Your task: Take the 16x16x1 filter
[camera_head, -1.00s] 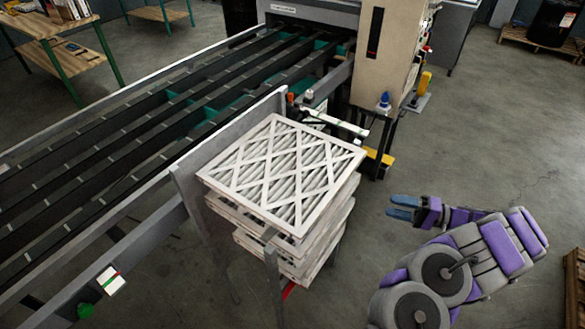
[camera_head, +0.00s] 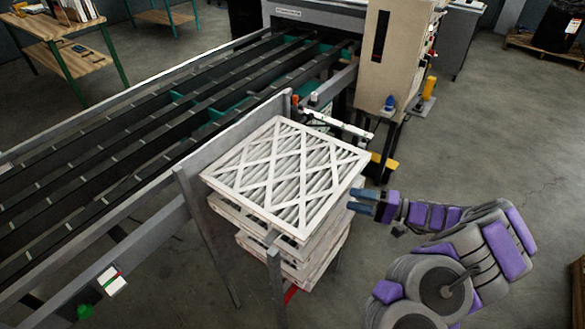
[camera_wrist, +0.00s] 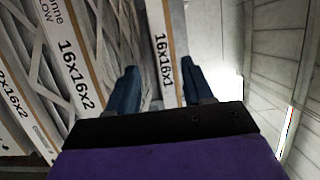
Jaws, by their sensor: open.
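A stack of white-framed pleated filters (camera_head: 288,178) stands beside the conveyor in the head view. In the wrist view the 16x16x1 filter (camera_wrist: 166,58) shows its labelled edge, white with a tan stripe. My gripper (camera_head: 355,200) is at the right side of the stack, near its upper filters. In the wrist view my gripper (camera_wrist: 160,84) is open, and the 16x16x1 edge appears between its blue fingers. I cannot tell whether either finger touches it. Filters marked 16x16x2 (camera_wrist: 75,75) are at the left of that view.
The roller conveyor (camera_head: 130,135) runs along the left of the stack, behind a grey side plate (camera_head: 190,185). A beige machine cabinet (camera_head: 385,55) stands behind. A grey post (camera_head: 275,285) rises at the stack's front. The floor (camera_head: 480,130) to the right is open.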

